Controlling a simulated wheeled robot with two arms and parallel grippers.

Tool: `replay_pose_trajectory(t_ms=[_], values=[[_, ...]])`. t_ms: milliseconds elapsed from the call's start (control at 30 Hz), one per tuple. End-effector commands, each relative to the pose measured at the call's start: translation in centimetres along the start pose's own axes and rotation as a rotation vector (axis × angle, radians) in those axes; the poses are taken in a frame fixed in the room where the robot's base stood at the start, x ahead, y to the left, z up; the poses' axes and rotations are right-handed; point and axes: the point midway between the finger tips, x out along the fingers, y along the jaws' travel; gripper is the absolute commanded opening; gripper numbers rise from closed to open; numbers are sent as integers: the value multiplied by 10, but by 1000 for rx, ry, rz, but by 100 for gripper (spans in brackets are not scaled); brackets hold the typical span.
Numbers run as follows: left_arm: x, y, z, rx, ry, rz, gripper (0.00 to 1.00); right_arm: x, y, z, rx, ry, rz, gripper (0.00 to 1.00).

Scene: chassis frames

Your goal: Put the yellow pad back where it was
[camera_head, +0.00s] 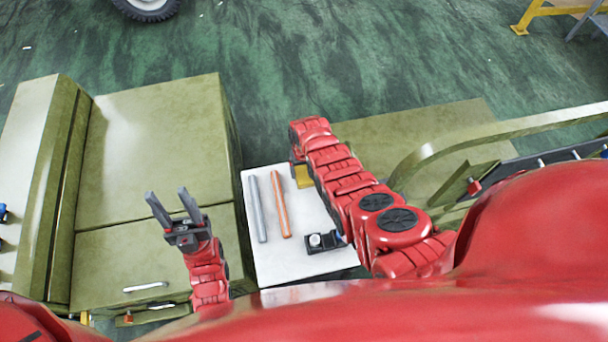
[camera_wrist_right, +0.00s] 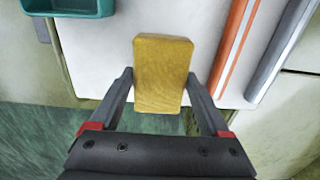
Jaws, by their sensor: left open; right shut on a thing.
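The yellow pad (camera_head: 304,177) shows at the far edge of the white tabletop (camera_head: 283,262), partly hidden by my right arm. In the right wrist view, the yellow pad (camera_wrist_right: 163,75) lies between the two fingers of my right gripper (camera_wrist_right: 160,80), which is shut on it. The pad overlaps the white top's edge in that view; I cannot tell whether it touches the top. My left gripper (camera_head: 172,204) is open and empty, with fingers spread, over the green cabinet left of the white top.
A grey rod (camera_head: 257,208) and an orange rod (camera_head: 281,204) lie on the white top. A black device (camera_head: 325,242) sits near its front right. A teal tray (camera_wrist_right: 70,8) shows in the right wrist view. Green cabinets (camera_head: 150,140) stand left.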

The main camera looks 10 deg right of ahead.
Motion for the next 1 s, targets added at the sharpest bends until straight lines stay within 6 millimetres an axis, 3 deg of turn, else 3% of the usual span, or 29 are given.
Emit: replay_pose_trajectory(t_ms=[100,267,567,600,667,1000], values=[[-1,0,0,0,0,0,50,7,0,1,0,-1,0,36],[-20,1,4,0,0,0,50,31,0,1,0,-1,0,36],[-20,1,4,0,0,0,50,32,0,1,0,1,0,36],[-20,1,4,0,0,0,50,32,0,1,0,1,0,87],[-20,1,4,0,0,0,50,32,0,1,0,1,0,98],[-17,1,3,0,0,0,50,28,0,1,0,2,0,100]])
